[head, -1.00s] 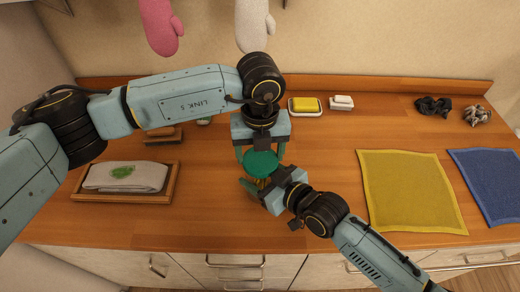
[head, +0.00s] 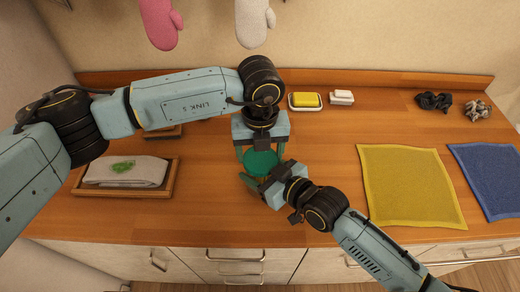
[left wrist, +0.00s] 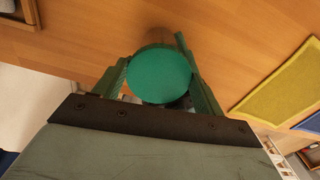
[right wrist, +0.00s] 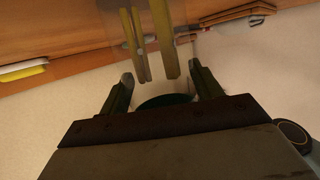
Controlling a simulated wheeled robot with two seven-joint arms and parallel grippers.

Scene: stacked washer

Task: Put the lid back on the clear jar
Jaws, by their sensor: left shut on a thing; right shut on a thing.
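The green round lid (head: 261,162) lies flat between the fingers of my left gripper (left wrist: 158,72), which is shut on it from above. My right gripper (right wrist: 160,78) reaches in from the front right, shut on the clear jar (right wrist: 150,22). The jar shows yellow stick-like contents in the right wrist view. The lid's dark green edge (right wrist: 165,101) also shows there, close to the jar's mouth end. In the head view the lid and grippers cover most of the jar. I cannot tell whether the lid touches the rim.
A wooden tray (head: 173,180) with a folded cloth (head: 125,171) is on the left. A yellow cloth (head: 408,185) and a blue cloth (head: 492,180) lie on the right. A yellow sponge dish (head: 305,101) and white soap (head: 341,97) stand at the back.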

